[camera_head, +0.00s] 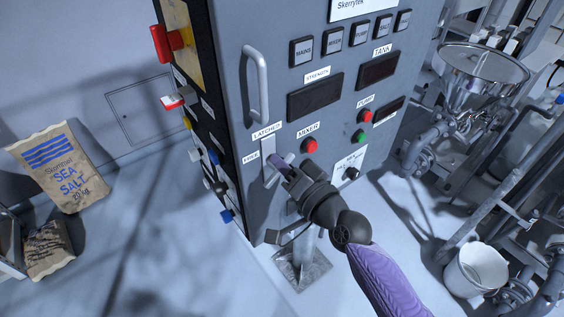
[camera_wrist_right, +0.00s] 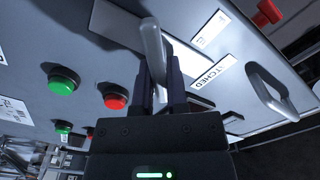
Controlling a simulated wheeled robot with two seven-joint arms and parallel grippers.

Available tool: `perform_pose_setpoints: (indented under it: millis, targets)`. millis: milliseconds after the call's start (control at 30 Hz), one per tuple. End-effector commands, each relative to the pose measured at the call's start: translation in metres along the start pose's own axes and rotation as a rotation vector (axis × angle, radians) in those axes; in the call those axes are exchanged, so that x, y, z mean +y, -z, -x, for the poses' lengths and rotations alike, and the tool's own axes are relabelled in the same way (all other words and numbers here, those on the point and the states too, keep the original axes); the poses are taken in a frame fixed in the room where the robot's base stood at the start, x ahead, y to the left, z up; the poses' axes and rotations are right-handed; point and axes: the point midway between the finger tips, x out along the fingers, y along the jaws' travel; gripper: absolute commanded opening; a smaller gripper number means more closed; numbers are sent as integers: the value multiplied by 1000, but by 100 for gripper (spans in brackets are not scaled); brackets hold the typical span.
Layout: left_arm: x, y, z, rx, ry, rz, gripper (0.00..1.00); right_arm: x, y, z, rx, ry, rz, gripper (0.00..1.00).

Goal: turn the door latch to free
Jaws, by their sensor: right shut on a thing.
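The door latch (camera_head: 272,181) is a pale grey handle on the front of the grey cabinet. Its LATCHED label (camera_head: 267,131) is above it and its FREE label (camera_head: 251,155) is to its left. My right gripper (camera_head: 281,165) is shut on the latch handle and partly hides it in the head view. In the right wrist view, the latch handle (camera_wrist_right: 152,48) stands between the two dark fingers of my right gripper (camera_wrist_right: 160,78). The exact angle of the handle is hard to tell. My left gripper is not in view.
A fixed door handle (camera_head: 257,85) is above the latch. A red button (camera_head: 310,146) and a green button (camera_head: 359,136) are to its right. Colored knobs line the cabinet's left side. A sea salt sack (camera_head: 62,168) leans at the left wall; a white bucket (camera_head: 477,270) stands lower right.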

Motion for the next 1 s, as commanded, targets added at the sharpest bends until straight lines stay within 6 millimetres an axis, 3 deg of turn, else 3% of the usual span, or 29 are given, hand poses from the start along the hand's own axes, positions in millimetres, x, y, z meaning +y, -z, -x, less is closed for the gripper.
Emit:
perform_pose_setpoints:
  millis: [600,1000]
  targets:
    - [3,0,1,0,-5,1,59,6,-2,0,0,-1,-520,0]
    - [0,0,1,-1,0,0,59,8,-3,0,0,-1,-673,0]
